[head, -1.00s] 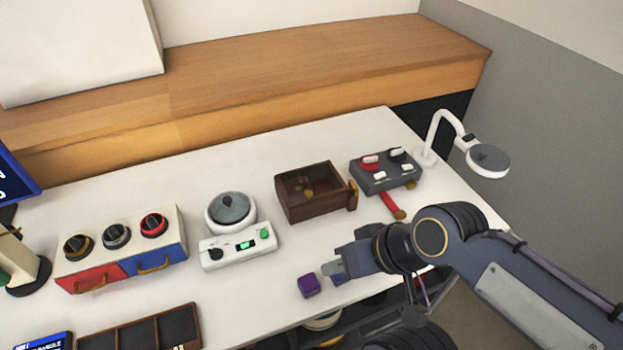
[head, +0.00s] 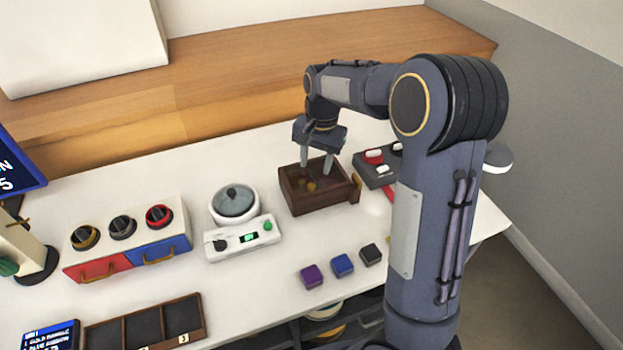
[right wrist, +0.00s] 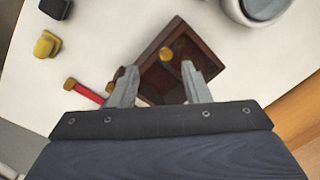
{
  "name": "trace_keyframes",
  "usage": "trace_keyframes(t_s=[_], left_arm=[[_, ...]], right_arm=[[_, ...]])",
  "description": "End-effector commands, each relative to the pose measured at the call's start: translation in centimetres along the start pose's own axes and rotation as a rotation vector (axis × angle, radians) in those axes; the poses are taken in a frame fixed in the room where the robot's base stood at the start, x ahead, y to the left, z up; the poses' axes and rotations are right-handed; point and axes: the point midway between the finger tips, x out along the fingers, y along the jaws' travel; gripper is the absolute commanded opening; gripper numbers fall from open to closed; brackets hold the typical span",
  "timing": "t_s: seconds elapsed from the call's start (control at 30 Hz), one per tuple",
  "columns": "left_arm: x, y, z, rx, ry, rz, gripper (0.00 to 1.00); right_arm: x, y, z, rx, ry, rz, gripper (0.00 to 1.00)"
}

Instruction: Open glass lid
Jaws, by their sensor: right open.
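A white round cooker (head: 234,220) on the table has a round glass lid (head: 238,203) with a dark knob, and it is closed. To its right is a dark brown wooden box (head: 296,209) with small gold pieces at its top; whether clear glass covers it I cannot tell. My right gripper (head: 316,166) points down over this box, its two fingers apart and empty. In the right wrist view the open fingers (right wrist: 161,75) straddle part of the box (right wrist: 194,52), near a gold knob (right wrist: 166,53). My left gripper is out of view.
A grey panel with buttons (head: 376,180) stands right of the box, partly behind my arm. Purple (head: 312,276), blue (head: 342,265) and black (head: 370,254) cubes lie in front. A knob-and-drawer unit (head: 128,238) stands left. A divided tray (head: 142,328) lies at the front.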

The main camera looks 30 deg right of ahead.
Motion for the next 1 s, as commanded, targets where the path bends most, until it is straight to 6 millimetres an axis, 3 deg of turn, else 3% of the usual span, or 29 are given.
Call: trace_keyframes(t_s=[0.2, 0.7, 1.0], left_arm=[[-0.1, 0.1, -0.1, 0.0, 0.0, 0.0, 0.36], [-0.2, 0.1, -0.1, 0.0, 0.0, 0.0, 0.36], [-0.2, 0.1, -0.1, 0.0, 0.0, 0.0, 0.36]], right_arm=[[1.9, -1.6, -1.7, 0.048, 0.029, 0.075, 0.43], [8.7, -1.1, -1.9, 0.051, 0.029, 0.076, 0.43], [9.5, -1.1, -1.9, 0.049, 0.03, 0.073, 0.43]])
